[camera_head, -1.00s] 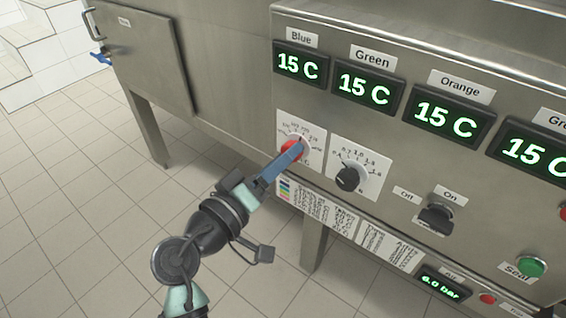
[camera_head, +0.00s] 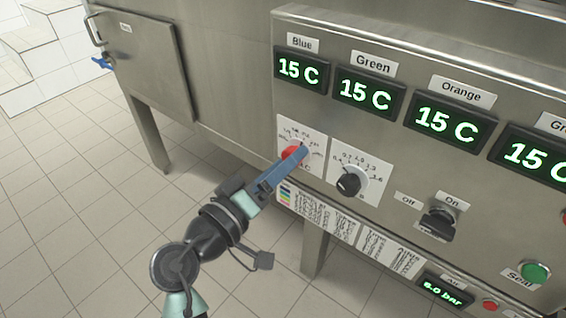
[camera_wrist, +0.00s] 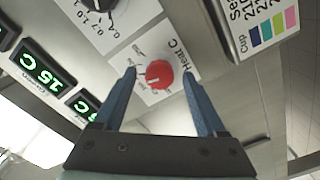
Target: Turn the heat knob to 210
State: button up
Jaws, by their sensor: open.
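The red heat knob (camera_head: 294,154) sits on a white dial plate (camera_head: 316,138) at the left end of the steel panel. In the wrist view the knob (camera_wrist: 159,74) shows a pale pointer line, and its plate reads "Heat C"; the scale numbers are too small to read there. My gripper (camera_wrist: 160,78) is open, with one blue finger on each side of the knob and gaps to it. In the head view my gripper (camera_head: 300,156) partly covers the knob and its plate. I cannot tell how far the fingertips are from the panel.
A black knob (camera_head: 349,184) on its own white dial is just right of the heat knob. Displays reading 15 C (camera_head: 302,69) run above. An Off/On switch (camera_head: 437,222) and a green button (camera_head: 536,271) are farther right. Label sheets (camera_head: 318,212) are below.

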jog(key=p+v, duration=0.3)
jog(key=v, duration=1)
jog(key=shift+p, duration=0.35)
